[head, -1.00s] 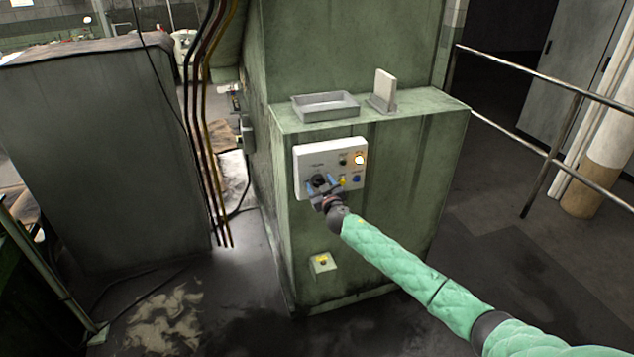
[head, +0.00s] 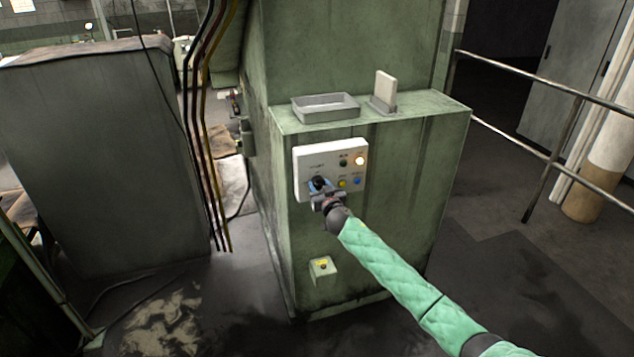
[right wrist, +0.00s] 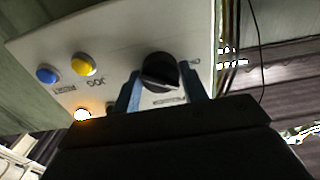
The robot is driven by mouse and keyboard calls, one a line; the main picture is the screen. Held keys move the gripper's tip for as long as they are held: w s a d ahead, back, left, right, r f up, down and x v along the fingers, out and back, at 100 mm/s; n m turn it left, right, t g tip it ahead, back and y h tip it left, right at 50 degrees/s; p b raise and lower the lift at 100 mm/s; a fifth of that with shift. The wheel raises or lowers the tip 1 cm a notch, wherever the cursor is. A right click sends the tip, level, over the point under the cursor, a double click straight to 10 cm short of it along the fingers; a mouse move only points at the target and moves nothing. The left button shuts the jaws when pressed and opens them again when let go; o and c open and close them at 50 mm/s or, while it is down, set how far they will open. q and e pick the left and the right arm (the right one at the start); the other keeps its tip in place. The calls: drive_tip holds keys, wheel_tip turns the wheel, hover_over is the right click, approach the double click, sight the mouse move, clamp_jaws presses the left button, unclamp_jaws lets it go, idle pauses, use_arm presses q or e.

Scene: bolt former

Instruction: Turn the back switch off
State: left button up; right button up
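The switch is a black rotary knob (head: 318,181) at the lower left of a white control panel (head: 316,156) on the green machine cabinet. In the right wrist view the knob (right wrist: 160,70) sits between two blue fingers. My right gripper (head: 319,188) is at the panel, its fingers closed in on both sides of the knob and seeming to touch it. It also shows in the right wrist view (right wrist: 162,85). My left gripper is in no view.
The panel also has a yellow button (head: 342,184), a blue button (head: 357,181), a dark button (head: 343,162) and a lit lamp (head: 360,160). A grey tray (head: 325,114) sits on top. Railings (head: 540,155) stand right.

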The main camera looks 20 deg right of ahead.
drive_tip(key=shift+c, duration=1.4)
drive_tip(key=n, duration=0.3)
drive_tip(key=shift+n+p, duration=0.3)
drive_tip(key=shift+n, duration=0.4)
drive_tip(key=shift+n+p, duration=0.35)
drive_tip(key=shift+n, duration=1.25)
drive_tip(key=o, duration=1.2)
drive_tip(key=s+p, duration=0.1)
drive_tip(key=s, duration=0.7)
drive_tip(key=shift+d, duration=0.15)
